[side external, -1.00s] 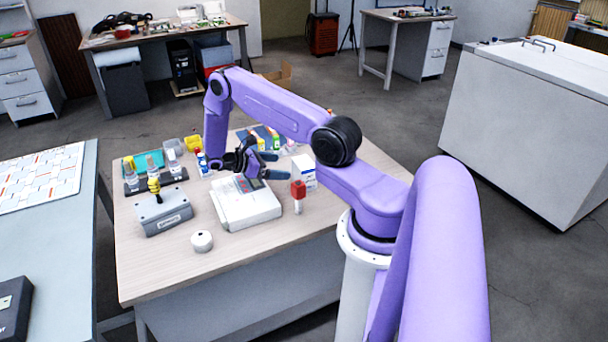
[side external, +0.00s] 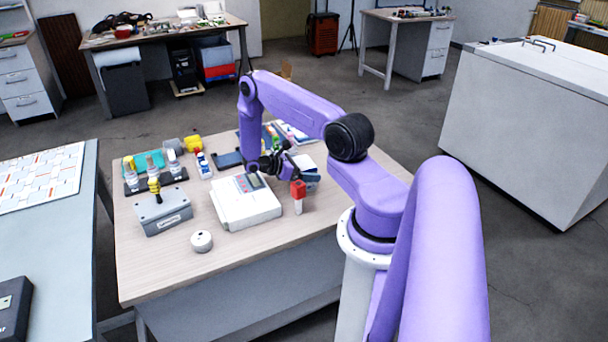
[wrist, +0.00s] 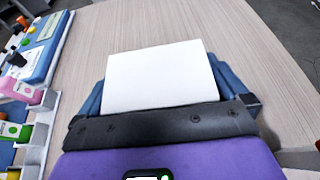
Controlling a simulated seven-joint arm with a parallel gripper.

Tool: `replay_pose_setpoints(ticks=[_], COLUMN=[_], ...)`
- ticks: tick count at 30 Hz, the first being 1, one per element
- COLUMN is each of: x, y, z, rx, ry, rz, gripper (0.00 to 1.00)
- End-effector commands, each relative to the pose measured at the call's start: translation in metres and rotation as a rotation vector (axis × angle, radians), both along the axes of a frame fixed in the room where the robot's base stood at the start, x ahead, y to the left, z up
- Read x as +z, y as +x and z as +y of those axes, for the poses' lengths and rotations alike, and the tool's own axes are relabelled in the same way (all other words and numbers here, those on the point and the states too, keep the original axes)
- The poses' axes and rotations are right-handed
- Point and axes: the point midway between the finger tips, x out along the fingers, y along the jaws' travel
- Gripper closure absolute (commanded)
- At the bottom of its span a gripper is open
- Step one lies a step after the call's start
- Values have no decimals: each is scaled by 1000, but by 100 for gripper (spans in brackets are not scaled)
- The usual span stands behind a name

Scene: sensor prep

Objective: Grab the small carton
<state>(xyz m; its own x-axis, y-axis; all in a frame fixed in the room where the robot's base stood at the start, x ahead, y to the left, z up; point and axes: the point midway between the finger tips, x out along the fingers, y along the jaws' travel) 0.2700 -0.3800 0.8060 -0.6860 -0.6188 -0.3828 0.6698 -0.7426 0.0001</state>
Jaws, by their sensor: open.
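The small carton (side external: 304,162) is a white box standing on the wooden table, partly hidden by my gripper in the side view. In the wrist view the plain white top of the carton (wrist: 160,80) fills the space between my two blue fingers. My gripper (side external: 300,179) is low over the table with its fingers open, one on each side of the carton. I cannot tell whether either finger touches it.
A red-capped tube (side external: 298,192) stands close in front of the carton. A white instrument (side external: 245,208) sits to the left. Small bottles in a white rack (wrist: 35,130) and a blue-and-white item (wrist: 40,50) lie left in the wrist view. The table beyond the carton is bare.

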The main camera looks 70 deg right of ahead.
Motion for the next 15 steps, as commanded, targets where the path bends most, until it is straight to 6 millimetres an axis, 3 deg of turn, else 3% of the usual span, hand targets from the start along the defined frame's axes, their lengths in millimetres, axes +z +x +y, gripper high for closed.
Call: replay_pose_setpoints(ticks=[6,10,15], x=[0,0,0], y=[0,0,0], z=[0,0,0], rx=[0,0,0], ry=[0,0,-1], rz=[0,0,1], gripper=[0,40,40])
